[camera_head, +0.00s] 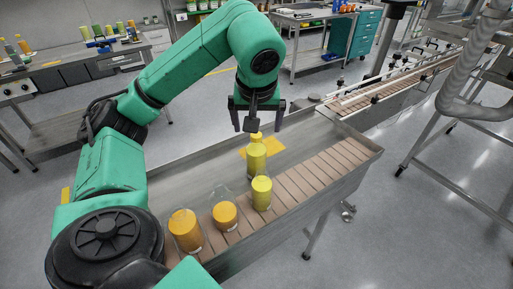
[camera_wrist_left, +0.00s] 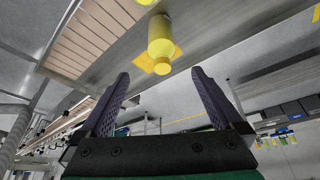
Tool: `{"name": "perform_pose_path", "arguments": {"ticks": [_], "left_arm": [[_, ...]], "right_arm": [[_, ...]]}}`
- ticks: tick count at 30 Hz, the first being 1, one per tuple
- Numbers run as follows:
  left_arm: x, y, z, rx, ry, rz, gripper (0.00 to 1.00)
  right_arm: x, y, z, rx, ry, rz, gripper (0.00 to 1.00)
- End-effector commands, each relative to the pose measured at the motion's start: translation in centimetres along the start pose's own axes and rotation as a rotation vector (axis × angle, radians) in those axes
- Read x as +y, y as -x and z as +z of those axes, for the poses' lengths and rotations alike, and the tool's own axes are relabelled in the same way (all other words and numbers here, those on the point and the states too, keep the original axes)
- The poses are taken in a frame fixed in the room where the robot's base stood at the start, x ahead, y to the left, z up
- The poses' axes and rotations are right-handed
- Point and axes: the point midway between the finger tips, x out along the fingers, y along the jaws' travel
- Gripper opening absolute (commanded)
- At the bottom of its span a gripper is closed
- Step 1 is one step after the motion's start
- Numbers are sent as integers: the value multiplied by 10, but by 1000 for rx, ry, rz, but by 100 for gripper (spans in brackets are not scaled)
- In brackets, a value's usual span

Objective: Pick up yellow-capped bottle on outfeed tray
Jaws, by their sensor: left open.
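A yellow bottle with a yellow cap (camera_head: 256,160) stands upright on the metal outfeed tray (camera_head: 352,144), beside a yellow patch. It also shows in the left wrist view (camera_wrist_left: 160,38), its cap pointing toward the gap between my fingers. My left gripper (camera_head: 258,122) hangs above and just behind the bottle in the head view, with its two fingers spread. In the left wrist view the open left gripper (camera_wrist_left: 160,78) has nothing between its fingers, and the cap is close to the fingertips. My right gripper is not seen.
A yellow-green container (camera_head: 262,194) stands in front of the bottle, and two clear-topped orange containers (camera_head: 225,215) (camera_head: 186,230) stand to its left on the brown slats. A conveyor (camera_head: 395,85) runs behind at the right. Benches with bottles stand further back.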

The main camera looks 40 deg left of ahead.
Motion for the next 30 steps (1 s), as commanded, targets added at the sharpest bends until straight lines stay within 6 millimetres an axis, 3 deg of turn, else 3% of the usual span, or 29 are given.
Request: {"name": "perform_pose_path", "arguments": {"ticks": [1, 3, 5, 9, 15, 20, 25, 30], "left_arm": [[0, -14, 6, 0, 0, 0, 100], [0, -20, 8, -1, 0, 0, 100], [0, -26, 9, -2, 0, -1, 100], [0, -55, 11, -6, 1, -3, 100], [-1, -97, 7, -4, 1, -4, 100], [-2, -117, 6, -3, 1, -4, 100], [-4, -149, 5, -5, 1, -4, 100], [-3, -163, 5, -1, 0, 0, 100]], "right_arm": [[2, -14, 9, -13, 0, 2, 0], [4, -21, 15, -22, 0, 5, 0], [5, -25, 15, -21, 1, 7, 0], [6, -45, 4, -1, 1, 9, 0], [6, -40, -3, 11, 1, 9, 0], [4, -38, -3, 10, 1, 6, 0], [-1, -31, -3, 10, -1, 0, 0], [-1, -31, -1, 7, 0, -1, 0]]}}
